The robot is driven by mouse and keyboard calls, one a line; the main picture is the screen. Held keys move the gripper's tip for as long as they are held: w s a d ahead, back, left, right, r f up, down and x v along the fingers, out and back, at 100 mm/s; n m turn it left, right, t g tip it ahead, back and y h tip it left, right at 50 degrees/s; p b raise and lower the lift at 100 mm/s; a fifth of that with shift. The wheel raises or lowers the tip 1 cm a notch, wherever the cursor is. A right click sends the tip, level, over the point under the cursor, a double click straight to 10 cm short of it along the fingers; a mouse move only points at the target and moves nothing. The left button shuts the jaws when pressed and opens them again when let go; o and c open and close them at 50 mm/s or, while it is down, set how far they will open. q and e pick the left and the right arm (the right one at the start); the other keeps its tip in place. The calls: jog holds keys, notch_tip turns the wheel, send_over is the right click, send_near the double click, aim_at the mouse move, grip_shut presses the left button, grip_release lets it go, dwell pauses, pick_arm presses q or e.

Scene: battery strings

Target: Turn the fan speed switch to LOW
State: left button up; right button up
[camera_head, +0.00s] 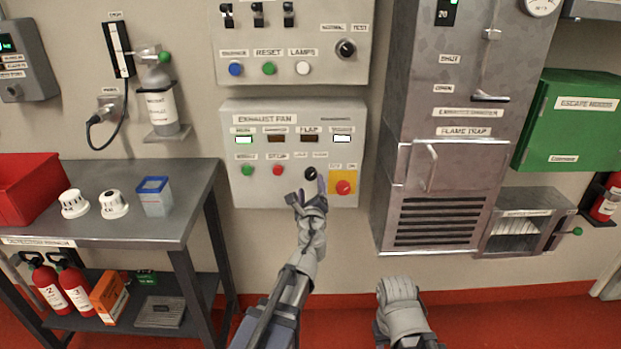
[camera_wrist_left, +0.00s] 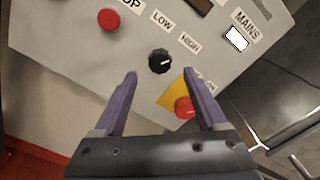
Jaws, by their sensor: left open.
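The fan speed switch (camera_head: 310,173) is a small round black knob low on the grey exhaust fan panel (camera_head: 237,195). In the left wrist view the knob (camera_wrist_left: 160,60) sits below the LOW (camera_wrist_left: 162,20) and HIGH (camera_wrist_left: 189,42) labels. Its pale pointer mark appears to point right, on the HIGH side. My left gripper (camera_head: 309,189) is open and empty, just below and in front of the knob. Its purple fingers (camera_wrist_left: 160,80) are spread to either side of the knob's lower edge, apart from it. My right gripper (camera_head: 399,290) hangs lower right; its fingertips are not clear.
A red button on a yellow plate (camera_head: 343,187) is right beside the knob, close to my left gripper's right finger. A red button (camera_head: 277,170) lies left of the knob. A steel flame trap cabinet (camera_head: 449,155) stands right, a metal table (camera_head: 160,229) left.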

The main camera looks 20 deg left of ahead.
aim_at(310, 176)
pick_arm(q)
jog(key=x, duration=0.7)
jog(key=shift+s, duration=0.1)
grip_shut()
dwell(0.4)
